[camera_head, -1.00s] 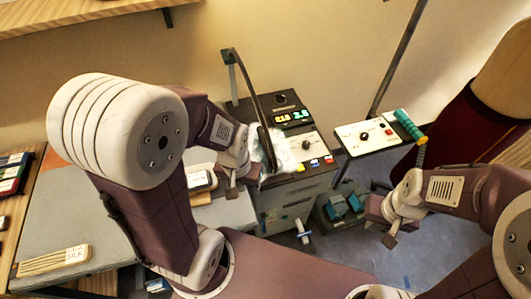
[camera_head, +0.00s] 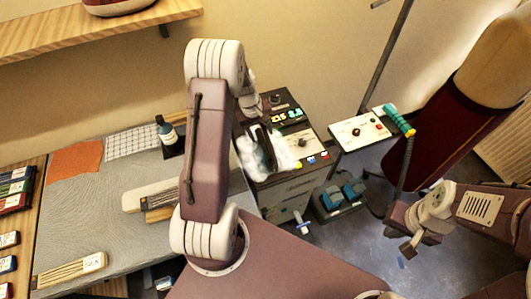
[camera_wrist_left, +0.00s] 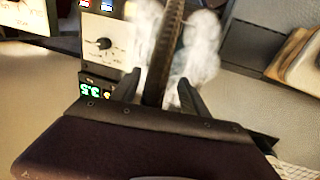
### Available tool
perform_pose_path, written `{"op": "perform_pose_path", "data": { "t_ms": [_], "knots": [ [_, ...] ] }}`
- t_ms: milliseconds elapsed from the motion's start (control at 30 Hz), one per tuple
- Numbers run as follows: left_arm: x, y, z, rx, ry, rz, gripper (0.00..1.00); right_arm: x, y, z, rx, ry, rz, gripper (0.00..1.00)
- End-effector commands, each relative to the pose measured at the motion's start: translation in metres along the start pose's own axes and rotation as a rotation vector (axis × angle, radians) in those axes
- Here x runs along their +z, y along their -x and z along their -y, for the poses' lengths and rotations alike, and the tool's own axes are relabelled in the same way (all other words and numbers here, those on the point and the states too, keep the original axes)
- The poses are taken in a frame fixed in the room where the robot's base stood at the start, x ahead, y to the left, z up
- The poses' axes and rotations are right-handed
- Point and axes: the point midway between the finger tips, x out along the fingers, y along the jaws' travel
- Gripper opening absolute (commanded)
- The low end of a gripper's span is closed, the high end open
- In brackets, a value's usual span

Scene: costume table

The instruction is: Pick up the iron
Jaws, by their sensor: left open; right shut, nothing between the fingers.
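The iron (camera_head: 265,148) seems to be the dark shape wrapped in white steam on the grey steam station in the head view; steam blurs its outline. My left gripper (camera_head: 251,107) is close behind and above it, partly hidden by my own arm. In the left wrist view my left gripper (camera_wrist_left: 160,92) is open. A dark ribbed strip (camera_wrist_left: 167,40), a hose or the iron's handle, runs up between its fingers with steam around it. I cannot tell whether the fingers touch it. My right gripper (camera_head: 408,250) is shut and empty, low on the right.
The station (camera_head: 300,187) has lit digits and a knob. A dress form (camera_head: 450,120) stands at right.

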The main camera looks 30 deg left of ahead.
Motion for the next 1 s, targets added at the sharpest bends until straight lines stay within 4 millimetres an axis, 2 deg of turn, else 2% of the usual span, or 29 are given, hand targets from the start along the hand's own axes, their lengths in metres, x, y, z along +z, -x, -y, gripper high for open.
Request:
{"op": "perform_pose_path", "data": {
  "t_ms": [167,300,400,467,1000],
  "knots": [
    [0.0,-0.007,0.0,0.0,0.0,0.001,0.53,-0.001,0.004,0.0,0.0,0.0,0.0,0.0],
    [0.002,-0.03,0.0,-0.002,-0.001,0.004,0.53,-0.002,0.018,0.0,0.0,0.0,0.0,0.0],
    [0.001,-0.048,0.0,-0.001,-0.001,0.001,0.53,-0.002,0.019,0.0,0.0,0.0,0.0,0.0],
    [0.001,-0.052,0.0,0.0,-0.002,-0.002,0.53,-0.002,0.019,0.0,0.0,0.0,0.0,0.0],
    [0.001,-0.058,0.001,0.001,-0.002,-0.002,0.53,-0.002,0.015,0.0,0.0,0.0,0.0,0.0]
  ]
}}
